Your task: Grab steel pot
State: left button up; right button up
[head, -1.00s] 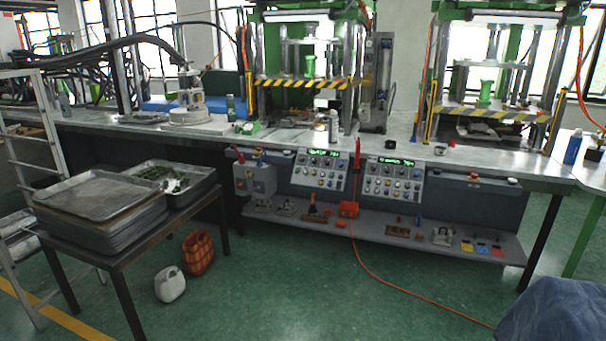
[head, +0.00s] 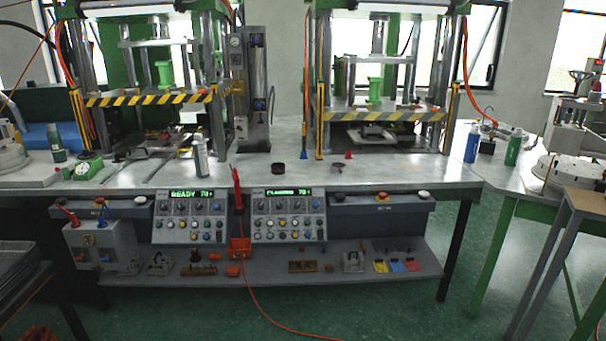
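I cannot make out a steel pot for certain in the head view. A small dark round container (head: 278,167) and a small ring-like item (head: 337,169) sit on the metal worktop (head: 235,172), too small to identify. A silver can (head: 200,157) stands upright on the worktop in front of the left press. Neither of my grippers is in view.
Two presses, left (head: 150,99) and right (head: 385,116), stand on the worktop. A lower shelf (head: 345,285) holds small parts. An orange hose (head: 262,305) runs onto the green floor. A side table (head: 530,188) stands at right, with bottles and a machine.

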aim_at(337, 168)
jog(key=i+u, duration=0.1)
jog(key=i, duration=0.45)
jog(key=i+l+u, duration=0.1)
jog(key=i, duration=0.45)
jog(key=i+l+u, duration=0.1)
jog(key=i+l, duration=0.15)
jog(key=i, duration=0.3)
